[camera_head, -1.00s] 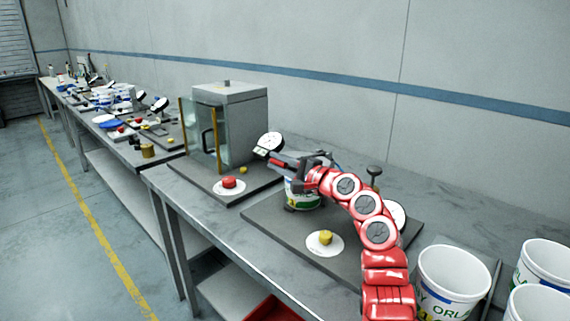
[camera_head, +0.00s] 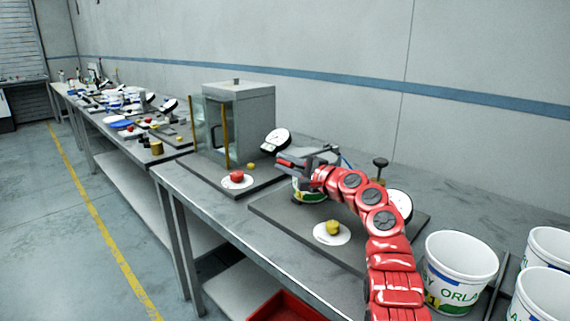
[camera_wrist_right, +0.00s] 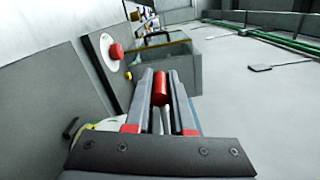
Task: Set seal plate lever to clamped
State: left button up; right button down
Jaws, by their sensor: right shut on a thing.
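The lever shows in the right wrist view as a red cylindrical grip (camera_wrist_right: 160,88) on thin pale rods. It sits between the two fingers of my right gripper (camera_wrist_right: 160,100), which is shut on it. In the head view my right gripper (camera_head: 288,163) is over a white tub (camera_head: 309,192) on the grey base plate (camera_head: 276,214). The gripper and forearm hide much of the lever and its pivot there. Whether the seal plate touches the tub cannot be told. My left gripper is not in view.
A glass-fronted cabinet (camera_head: 245,110) stands left of the gripper, with a dial gauge (camera_head: 275,140) between. A yellow button (camera_head: 333,228) is on the base plate's near side, a red button (camera_head: 237,176) by the cabinet. White buckets (camera_head: 459,262) are at the right.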

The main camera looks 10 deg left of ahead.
jog(key=c, duration=0.8)
grip_release()
jog(key=shift+o, duration=0.2)
notch_tip(320, 180, up, 4)
jog(key=p, duration=0.3)
jog(key=shift+r, duration=0.2)
jog(key=s+d+p, duration=0.2)
jog(key=s+p, duration=0.6)
jog(key=s, duration=0.7)
jog(key=shift+s+d+r, duration=0.15)
jog(key=shift+s+r, duration=0.15)
jog(key=shift+s, duration=0.1)
